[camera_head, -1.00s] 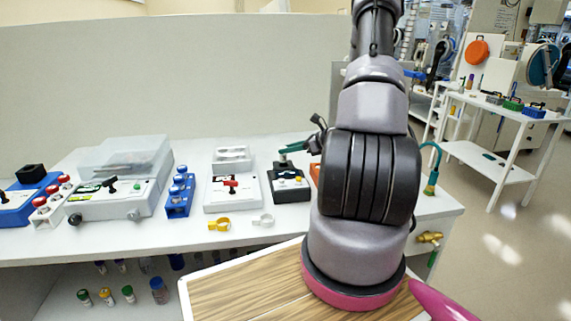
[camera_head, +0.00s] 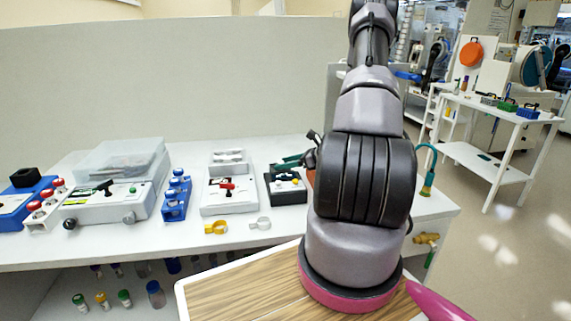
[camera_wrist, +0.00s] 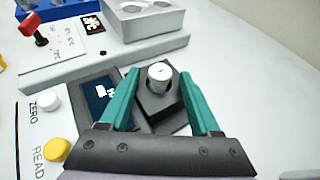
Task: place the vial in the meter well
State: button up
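The meter (camera_head: 285,194) is a small dark device on the bench with coloured buttons. In the wrist view its screen (camera_wrist: 97,97) lies left of a black well block (camera_wrist: 157,112). A vial with a pale round cap (camera_wrist: 159,72) stands in the opening of this block, its lower part hidden. My gripper (camera_wrist: 158,78) has teal fingers either side of the cap, with gaps visible, so it is open. In the head view the gripper (camera_head: 289,161) is just above the back of the meter, partly hidden by my arm.
A white device with a red lever (camera_head: 228,190) stands left of the meter. A blue rack (camera_head: 176,196), a yellow ring clip (camera_head: 216,227) and a grey one (camera_head: 261,223) are nearby. Several vials stand on the shelf below. A green tap (camera_head: 428,181) is at the right end.

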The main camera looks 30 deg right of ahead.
jog(key=shift+r, duration=0.1)
jog(key=shift+s+d+r, duration=0.1)
jog(key=shift+d+r, duration=0.05)
jog(key=v, duration=1.1)
jog(key=shift+s+r, duration=0.1)
jog(key=s+a+r+n+g, duration=0.3)
jog(key=a+r+n+g, duration=0.4)
jog(key=a+r+n, duration=0.7)
jog(key=s+a+r+n+t+h, duration=0.2)
jog(key=s+a+r+n+h, duration=0.1)
jog(key=s+a+r+n, duration=0.2)
jog(key=s+a+r+n+t+h, duration=0.1)
jog(key=s+a+r+n+h, duration=0.2)
jog(key=s+r, duration=0.6)
notch_tip(320, 180, up, 5)
jog(key=shift+s+a+f+n+t+h, duration=0.2)
jog(key=shift+a+n+t+h, duration=0.2)
jog(key=shift+a+n, duration=0.55)
